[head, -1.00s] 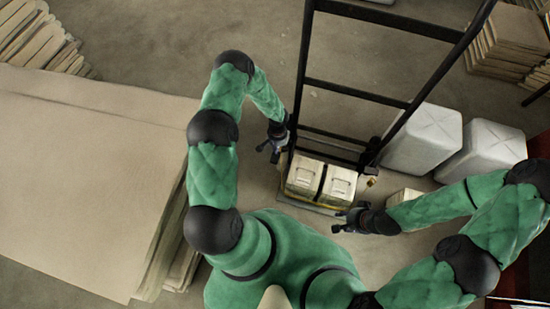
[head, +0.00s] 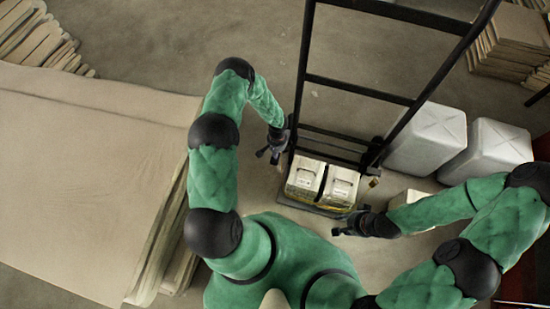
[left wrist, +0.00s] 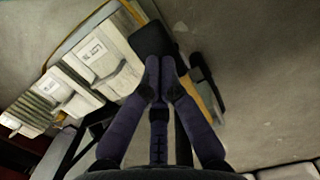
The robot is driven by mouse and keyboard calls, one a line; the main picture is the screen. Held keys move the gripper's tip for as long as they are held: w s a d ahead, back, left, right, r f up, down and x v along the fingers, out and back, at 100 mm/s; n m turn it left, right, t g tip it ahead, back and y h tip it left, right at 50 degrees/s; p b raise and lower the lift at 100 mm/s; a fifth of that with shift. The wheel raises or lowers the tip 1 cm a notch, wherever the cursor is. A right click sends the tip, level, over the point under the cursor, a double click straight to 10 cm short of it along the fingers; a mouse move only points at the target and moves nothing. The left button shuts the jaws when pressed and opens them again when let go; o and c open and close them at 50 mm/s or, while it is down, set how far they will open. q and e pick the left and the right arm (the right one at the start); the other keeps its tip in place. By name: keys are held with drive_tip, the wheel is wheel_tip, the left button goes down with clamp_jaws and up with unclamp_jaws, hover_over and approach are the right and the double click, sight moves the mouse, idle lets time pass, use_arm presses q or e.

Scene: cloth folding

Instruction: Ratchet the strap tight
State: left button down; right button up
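A black hand truck (head: 301,84) carries two pale boxes (head: 304,179) (head: 340,187) side by side. A yellowish band, perhaps the strap (head: 330,207), runs low along their near side. A ratchet cannot be made out clearly. My left gripper (head: 266,155) is at the left side of the truck frame, left of the boxes. In the left wrist view its fingertips (left wrist: 161,62) meet, close to a dark block (left wrist: 152,40) beside the boxes; contact is unclear. My right gripper (head: 341,222) is near the front right corner of the boxes, its fingers apart and empty.
White containers (head: 430,140) (head: 489,150) stand right of the truck. A small pale box (head: 408,198) lies behind my right forearm. A large stack of brown sheets (head: 90,180) fills the left. Bare floor (head: 170,45) lies behind the truck.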

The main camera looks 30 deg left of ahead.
use_arm(q)
drive_tip(key=shift+f+b, duration=0.5)
drive_tip(key=shift+f, duration=0.9)
drive_tip(key=shift+w+a+r, duration=0.1)
drive_tip(key=shift+w+r, duration=0.2)
drive_tip(key=shift+w, duration=0.45)
drive_tip(key=shift+w+a+r, duration=0.1)
drive_tip(key=shift+w+r, duration=0.15)
drive_tip(key=shift+w, duration=0.5)
wheel_tip(320, 180, up, 12)
drive_tip(key=w, duration=0.1)
drive_tip(key=shift+w+a, duration=0.1)
